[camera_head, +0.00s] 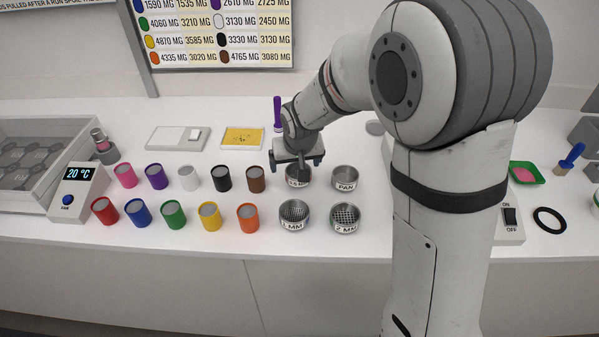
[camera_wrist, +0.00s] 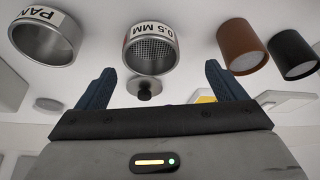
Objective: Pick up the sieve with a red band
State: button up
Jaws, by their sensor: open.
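The sieve labelled 0.5 MM (camera_head: 299,183) is a round grey metal cup in the back row, partly hidden by my gripper in the head view. It also shows in the wrist view (camera_wrist: 151,51), with its mesh and white label facing the camera. I cannot clearly make out a red band on any sieve. My gripper (camera_head: 298,163) is open and empty, pointing down just above and behind this sieve. In the wrist view its two dark blue fingers (camera_wrist: 161,82) stand wide apart, with the sieve beyond their tips, roughly between them.
A pan (camera_head: 345,179) stands right of the sieve. The 1 MM sieve (camera_head: 294,216) and 2 MM sieve (camera_head: 345,218) stand in front. A brown jar (camera_head: 256,180) is close on the left, with several coloured jars beyond. A small dark knob-like thing (camera_wrist: 145,90) shows near the fingers.

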aim_at(291, 170)
jog(key=x, duration=0.4)
jog(key=d+p+x, duration=0.1)
jog(key=x, duration=0.1)
jog(key=shift+w+f, duration=0.15)
jog(key=shift+c, duration=0.5)
jog(key=c, duration=1)
